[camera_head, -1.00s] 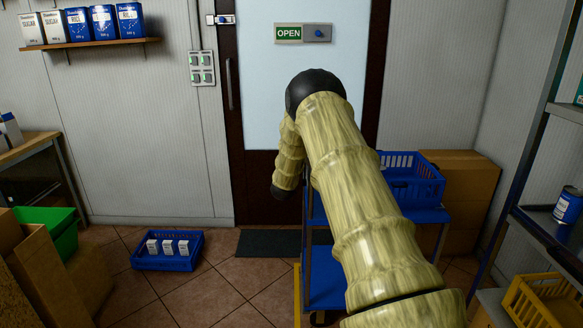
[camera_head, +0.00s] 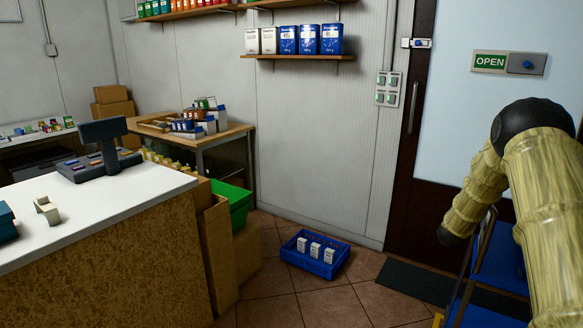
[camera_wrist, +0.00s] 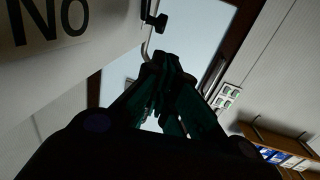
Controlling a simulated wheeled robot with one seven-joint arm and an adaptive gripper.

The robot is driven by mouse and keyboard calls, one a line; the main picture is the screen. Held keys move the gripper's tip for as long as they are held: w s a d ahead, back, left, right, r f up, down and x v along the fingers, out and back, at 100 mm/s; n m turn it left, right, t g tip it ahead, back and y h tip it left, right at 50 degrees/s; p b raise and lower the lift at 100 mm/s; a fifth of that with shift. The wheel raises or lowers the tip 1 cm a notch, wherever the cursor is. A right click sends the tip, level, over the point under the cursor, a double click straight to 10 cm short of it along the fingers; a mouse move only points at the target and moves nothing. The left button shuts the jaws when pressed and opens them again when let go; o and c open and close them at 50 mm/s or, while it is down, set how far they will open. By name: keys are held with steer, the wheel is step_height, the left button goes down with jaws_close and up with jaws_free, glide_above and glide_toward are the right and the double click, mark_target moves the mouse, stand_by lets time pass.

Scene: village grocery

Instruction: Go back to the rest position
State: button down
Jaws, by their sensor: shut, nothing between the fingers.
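My gripper (camera_wrist: 165,75) shows dark in the wrist view, with its fingers brought together and nothing held between them. It points toward the pale door panel, with a metal rod and black knob (camera_wrist: 156,20) close to its tips in the picture. In the head view my yellowish arm is bent at the right edge, and the gripper itself cannot be made out there.
A white counter (camera_head: 110,205) with a cash register stands at left. A blue crate (camera_head: 300,262) with white boxes sits on the floor. A blue cart (camera_head: 495,260) is partly hidden behind my arm. Open tiled floor lies around the crate. A lettered panel (camera_wrist: 60,60) is near the gripper.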

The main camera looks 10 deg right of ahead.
steer(key=s+a+f+n+y+p, duration=0.1)
steer(key=s+a+f+n+y, duration=0.1)
steer(key=a+f, duration=0.65)
steer(key=s+a+f+n+y+p, duration=0.2)
steer(key=a+f+y, duration=0.1)
steer(key=a+f, duration=0.5)
steer(key=s+a+f+n+g+y+p, duration=0.1)
steer(key=s+a+f+y, duration=0.1)
steer(key=s+a+f, duration=0.55)
steer(key=s+a+f+n+g+y+p, duration=0.1)
steer(key=s+a+f+n+g+y, duration=0.3)
steer(key=a, duration=0.6)
steer(key=s+a+f+g+y+p, duration=0.1)
steer(key=s+a+f, duration=0.1)
steer(key=s+a, duration=0.65)
steer(key=s+a+f+p, duration=0.1)
steer(key=s+a+f, duration=0.2)
steer(key=s+a, duration=0.55)
steer(key=s+a+r+g+y+p, duration=0.1)
steer(key=s+a+g, duration=0.1)
steer(key=s, duration=0.9)
steer(key=s+a+r+n+g+y+p, duration=0.1)
steer(key=s+a, duration=0.3)
steer(key=s, duration=0.6)
steer(key=shift+s+a+r+g, duration=0.25)
steer(key=shift+s+g, duration=0.15)
steer(key=shift+g, duration=0.3)
